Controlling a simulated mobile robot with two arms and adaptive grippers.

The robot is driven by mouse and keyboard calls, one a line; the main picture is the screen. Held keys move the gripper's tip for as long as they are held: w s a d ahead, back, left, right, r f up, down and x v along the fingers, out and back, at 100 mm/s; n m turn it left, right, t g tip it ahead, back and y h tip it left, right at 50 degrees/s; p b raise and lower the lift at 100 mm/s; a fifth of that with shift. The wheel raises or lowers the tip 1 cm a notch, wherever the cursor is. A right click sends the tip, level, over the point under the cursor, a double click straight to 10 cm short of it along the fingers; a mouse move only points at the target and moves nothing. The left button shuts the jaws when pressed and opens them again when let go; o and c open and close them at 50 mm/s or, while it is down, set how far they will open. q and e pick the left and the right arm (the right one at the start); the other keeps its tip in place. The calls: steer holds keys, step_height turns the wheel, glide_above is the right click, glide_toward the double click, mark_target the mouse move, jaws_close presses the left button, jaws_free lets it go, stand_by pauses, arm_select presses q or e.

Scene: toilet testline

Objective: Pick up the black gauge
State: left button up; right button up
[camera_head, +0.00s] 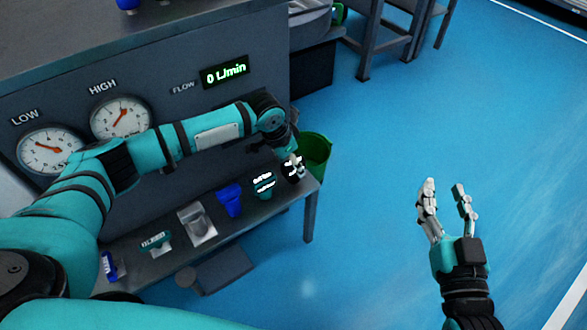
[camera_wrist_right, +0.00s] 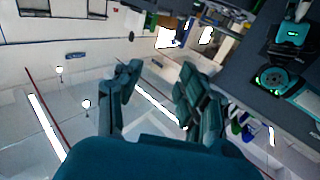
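The black gauge (camera_head: 290,174), dark with white lettering, appears at the right end of the narrow shelf in the head view. My left gripper (camera_head: 295,158) reaches over the shelf and is right at the gauge, covering part of it. Whether its fingers are closed around the gauge or only beside it cannot be told. My right gripper (camera_head: 447,195) is over the blue floor at the right, away from the shelf. Its fingers are apart with nothing between them. In the right wrist view the right gripper (camera_wrist_right: 158,85) also shows spread and empty fingers.
Along the shelf (camera_head: 180,262) stand a teal lettered item (camera_head: 264,185), a blue cup (camera_head: 230,201), a grey metal piece (camera_head: 197,222) and other small items. A green bin (camera_head: 316,152) is behind the shelf's right end. Open floor (camera_head: 380,140) lies to the right.

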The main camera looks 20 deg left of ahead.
arm_select(q)
steer(key=b+x, duration=0.2)
steer(key=x, duration=0.2)
steer(key=shift+w+d+f, duration=0.15)
steer(key=shift+w, duration=0.05)
steer(key=shift+f, duration=0.15)
jaws_close()
arm_select(e)
steer(key=s+r+t+y, duration=0.2)
steer(key=s+r+t, duration=0.1)
steer(key=r+t, duration=0.4)
step_height(320, 180, up, 3)
steer(key=shift+s+a+f, duration=0.1)
steer(key=shift+s+a, duration=0.15)
steer(key=shift+s, duration=0.1)
